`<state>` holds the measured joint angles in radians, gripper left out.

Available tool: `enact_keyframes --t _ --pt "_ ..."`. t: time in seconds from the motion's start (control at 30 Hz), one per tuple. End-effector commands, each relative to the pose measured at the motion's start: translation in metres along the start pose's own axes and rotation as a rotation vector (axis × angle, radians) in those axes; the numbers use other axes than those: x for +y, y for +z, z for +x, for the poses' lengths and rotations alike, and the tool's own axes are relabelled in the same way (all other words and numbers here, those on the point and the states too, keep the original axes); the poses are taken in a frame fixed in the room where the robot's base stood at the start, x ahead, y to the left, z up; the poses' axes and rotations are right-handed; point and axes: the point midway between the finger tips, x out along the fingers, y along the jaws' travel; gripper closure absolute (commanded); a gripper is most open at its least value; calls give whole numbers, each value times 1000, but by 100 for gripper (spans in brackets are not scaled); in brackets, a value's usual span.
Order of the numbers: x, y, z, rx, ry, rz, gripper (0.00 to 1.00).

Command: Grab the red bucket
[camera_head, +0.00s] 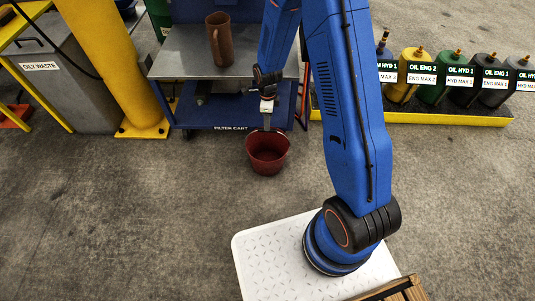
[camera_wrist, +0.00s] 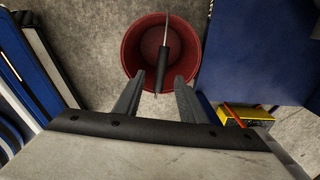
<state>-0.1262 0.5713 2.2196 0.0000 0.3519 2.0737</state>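The red bucket (camera_head: 267,160) stands upright on the concrete floor in front of the blue filter cart. It also shows in the wrist view (camera_wrist: 133,52), where I look down into it and it looks empty. Its thin handle with a black grip (camera_wrist: 163,62) appears raised across the opening. My gripper (camera_head: 267,116) hangs just above the bucket, pointing down. In the wrist view its two grey fingers (camera_wrist: 159,77) are spread, with the lower part of the black grip between them and a gap on each side. I cannot tell the depth between fingertips and grip.
A yellow post (camera_head: 115,60) and an oily waste bin (camera_head: 65,80) stand left. Several oil containers (camera_head: 411,76) stand right. The front floor is clear.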

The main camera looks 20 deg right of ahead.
Motion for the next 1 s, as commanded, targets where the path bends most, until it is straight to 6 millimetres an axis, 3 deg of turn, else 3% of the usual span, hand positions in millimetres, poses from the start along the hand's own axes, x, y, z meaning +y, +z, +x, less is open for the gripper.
enact_keyframes --t 0.1,0.47,0.8,1.0 --pt "0 0 13 0 1 0 63" --pt "-1 0 29 0 0 0 63" --pt "-2 1 68 0 0 0 63" --pt "-2 1 70 -1 -1 0 63"
